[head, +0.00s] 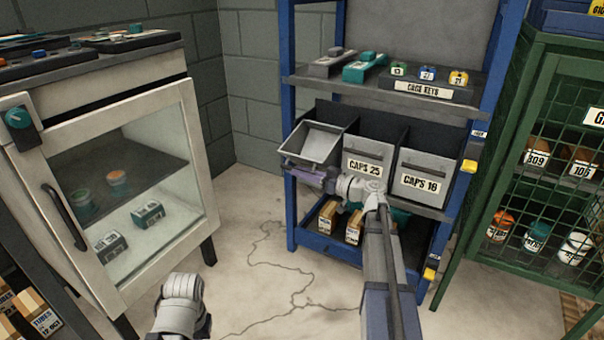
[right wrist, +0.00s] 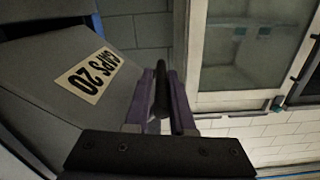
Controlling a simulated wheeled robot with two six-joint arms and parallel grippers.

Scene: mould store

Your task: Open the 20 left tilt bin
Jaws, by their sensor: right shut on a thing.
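The 20 left tilt bin (head: 316,143) is the leftmost of the row of bins on the blue shelf unit. It is tilted forward, with its open top and pale inside showing. Its front carries a "CAPS 20" label in the right wrist view (right wrist: 87,76). My right gripper (head: 290,168) is at the bin's low front edge. In the right wrist view its purple fingers (right wrist: 162,98) are shut around a dark bar, the bin's handle (right wrist: 160,88). My left gripper is not in view; only part of my left arm shows at the bottom of the head view.
The CAPS 25 bin (head: 367,166) and the CAPS 18 bin (head: 422,177) beside it are upright and shut. Boxes (head: 354,228) stand on the shelf below. A glass-door cabinet (head: 125,190) stands left, a green mesh cabinet (head: 540,180) right. Bare floor (head: 250,270) lies between.

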